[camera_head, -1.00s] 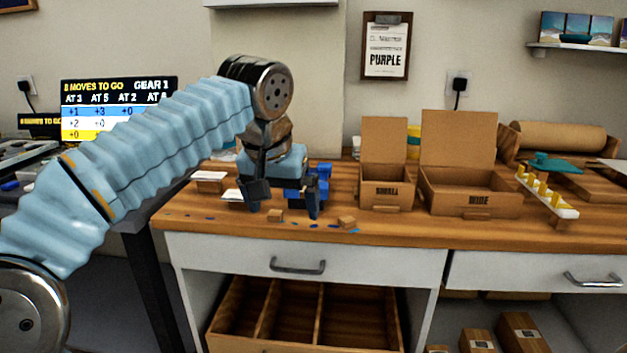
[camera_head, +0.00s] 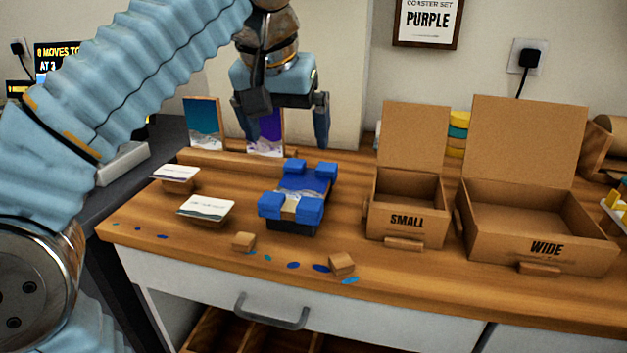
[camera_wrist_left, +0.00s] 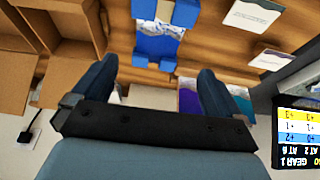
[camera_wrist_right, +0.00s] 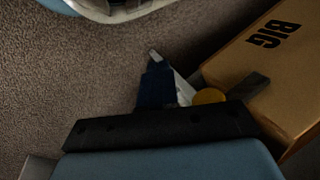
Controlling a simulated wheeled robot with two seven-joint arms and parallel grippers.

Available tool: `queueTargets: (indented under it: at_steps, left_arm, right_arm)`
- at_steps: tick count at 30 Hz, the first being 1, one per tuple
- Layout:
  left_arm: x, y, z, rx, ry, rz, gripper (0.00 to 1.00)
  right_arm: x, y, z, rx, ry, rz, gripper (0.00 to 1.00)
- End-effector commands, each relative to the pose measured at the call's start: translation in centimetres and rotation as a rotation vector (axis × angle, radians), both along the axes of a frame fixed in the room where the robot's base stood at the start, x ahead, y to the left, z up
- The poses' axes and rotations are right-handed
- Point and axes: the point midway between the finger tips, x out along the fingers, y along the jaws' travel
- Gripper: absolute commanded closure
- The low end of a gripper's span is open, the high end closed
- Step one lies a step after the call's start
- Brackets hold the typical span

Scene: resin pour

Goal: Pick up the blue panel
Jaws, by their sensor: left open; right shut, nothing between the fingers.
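A blue panel (camera_head: 304,181) with a pale end lies in a holder with bright blue corner blocks (camera_head: 275,206) on the wooden bench. It also shows in the left wrist view (camera_wrist_left: 157,46), at the top, beyond the fingertips. My left gripper (camera_head: 282,132) is open and empty, raised above and behind the holder, apart from it. Two more panels stand upright at the back: a teal-blue one (camera_head: 203,122) and a purple one (camera_head: 265,132), partly hidden by the gripper. My right gripper (camera_wrist_right: 154,57) is shut and empty, low over the carpet.
Open cardboard boxes marked SMALL (camera_head: 407,220) and WIDE (camera_head: 548,249) stand right of the holder. Two small stands with cards (camera_head: 206,208) are at the left. Small wooden blocks (camera_head: 342,263) and paint spots lie along the front. A BIG box (camera_wrist_right: 273,75) is beside my right gripper.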

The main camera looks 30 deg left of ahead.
Motion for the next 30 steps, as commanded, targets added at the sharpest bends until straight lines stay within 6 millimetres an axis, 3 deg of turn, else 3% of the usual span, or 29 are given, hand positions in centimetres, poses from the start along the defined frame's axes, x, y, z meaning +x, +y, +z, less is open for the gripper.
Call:
queueTargets:
  at_steps: [10,17,24,30]
  left_arm:
    - [2.5,0.6,-6.4,0.0,0.003,0.0,0.0]
    - [3.4,0.8,-8.2,0.001,0.001,0.0,0.0]
    - [5.1,1.1,-11.6,0.001,0.004,0.001,0.0]
    - [5.6,1.2,-12.4,0.0,0.002,0.0,0.0]
  right_arm:
    - [0.2,-0.6,-2.4,-0.009,-0.003,-0.01,1.0]
    - [0.3,-0.8,-2.8,-0.012,-0.005,-0.013,1.0]
    - [0.4,-1.0,-3.6,-0.015,-0.007,-0.019,1.0]
    - [0.4,-1.1,-3.7,-0.017,-0.008,-0.02,1.0]
